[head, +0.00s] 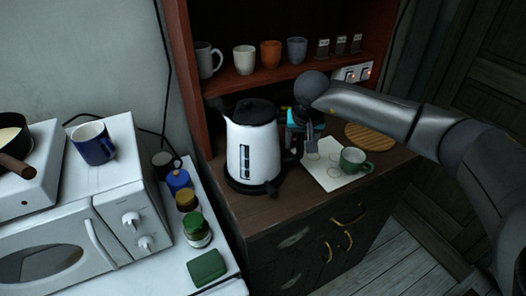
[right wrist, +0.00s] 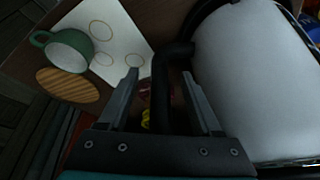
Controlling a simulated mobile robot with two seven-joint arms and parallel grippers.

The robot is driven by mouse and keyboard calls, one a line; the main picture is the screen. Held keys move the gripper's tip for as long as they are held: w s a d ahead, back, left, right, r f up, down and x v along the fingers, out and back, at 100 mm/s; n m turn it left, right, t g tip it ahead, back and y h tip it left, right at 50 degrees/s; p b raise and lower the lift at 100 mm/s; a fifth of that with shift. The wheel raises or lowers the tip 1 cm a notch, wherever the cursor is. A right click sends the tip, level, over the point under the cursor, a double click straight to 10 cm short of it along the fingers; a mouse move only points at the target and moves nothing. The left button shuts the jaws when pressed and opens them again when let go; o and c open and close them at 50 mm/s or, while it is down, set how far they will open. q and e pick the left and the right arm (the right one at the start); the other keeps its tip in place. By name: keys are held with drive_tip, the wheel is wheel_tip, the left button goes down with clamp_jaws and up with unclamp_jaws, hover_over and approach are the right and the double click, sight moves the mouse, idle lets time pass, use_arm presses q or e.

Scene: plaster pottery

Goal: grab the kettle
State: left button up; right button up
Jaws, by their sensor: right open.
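The white kettle (head: 251,148) with a black lid and black handle stands upright on its dark base on the wooden cabinet top. Its white body fills the right of the right wrist view (right wrist: 245,80). My right gripper (head: 306,138) is at the kettle's right side, by the handle. In the right wrist view the open fingers (right wrist: 168,85) stand on either side of the black handle (right wrist: 163,95), with visible room on the left of it. Whether a finger touches the handle is unclear. My left gripper is not in view.
A shelf (head: 262,79) with several cups is above. Jars and a microwave (head: 70,240) are at left.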

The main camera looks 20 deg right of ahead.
drive_tip(key=shift+c, duration=0.2)
clamp_jaws()
drive_tip(key=shift+a+r, duration=0.1)
drive_tip(key=shift+r, duration=0.05)
idle(0.9)
